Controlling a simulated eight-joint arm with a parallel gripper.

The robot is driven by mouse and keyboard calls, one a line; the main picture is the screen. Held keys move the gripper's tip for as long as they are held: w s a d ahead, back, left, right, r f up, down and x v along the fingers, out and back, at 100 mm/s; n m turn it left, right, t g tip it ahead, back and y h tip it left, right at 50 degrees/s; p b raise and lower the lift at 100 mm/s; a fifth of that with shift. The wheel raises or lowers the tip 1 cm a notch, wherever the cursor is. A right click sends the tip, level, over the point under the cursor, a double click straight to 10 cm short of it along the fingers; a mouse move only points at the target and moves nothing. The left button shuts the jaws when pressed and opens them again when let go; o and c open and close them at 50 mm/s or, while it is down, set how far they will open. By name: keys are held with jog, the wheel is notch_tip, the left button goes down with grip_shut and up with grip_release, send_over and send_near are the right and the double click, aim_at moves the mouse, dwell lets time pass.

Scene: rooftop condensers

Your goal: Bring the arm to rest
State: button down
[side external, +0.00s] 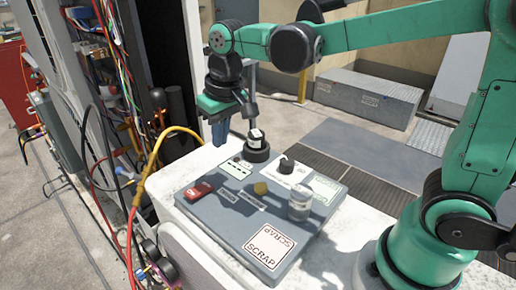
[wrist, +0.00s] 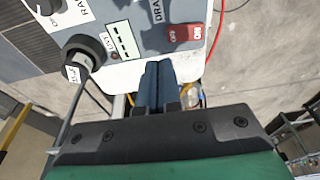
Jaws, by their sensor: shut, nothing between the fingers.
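My gripper (side external: 221,136) hangs pointing down above the far-left edge of the grey board, its blue fingers shut with nothing between them. In the wrist view the fingers (wrist: 158,85) lie side by side over the white surface at the board's edge. They appear clear of the board's items. A black round piece with a white label (side external: 257,148) stands to the right of the fingers in the side view; it also shows in the wrist view (wrist: 84,54). The green arm reaches over from the right, bent at the elbow.
The grey board (side external: 222,228) on a white unit (side external: 340,222) carries a red switch (side external: 194,191), a yellow knob (side external: 261,188), a black knob (side external: 287,164) and a clear jar (side external: 300,203). An open cabinet with loose cables (side external: 100,110) stands close left. A metal box (side external: 365,97) is behind.

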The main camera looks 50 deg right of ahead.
jog(key=s+d+f+t, duration=0.1)
jog(key=s+d+t, duration=0.3)
jog(key=s, duration=0.4)
jog(key=shift+s+d+t, duration=0.2)
jog(key=shift+d+t, duration=0.1)
jog(key=shift+t, duration=0.2)
jog(key=shift+f, duration=0.1)
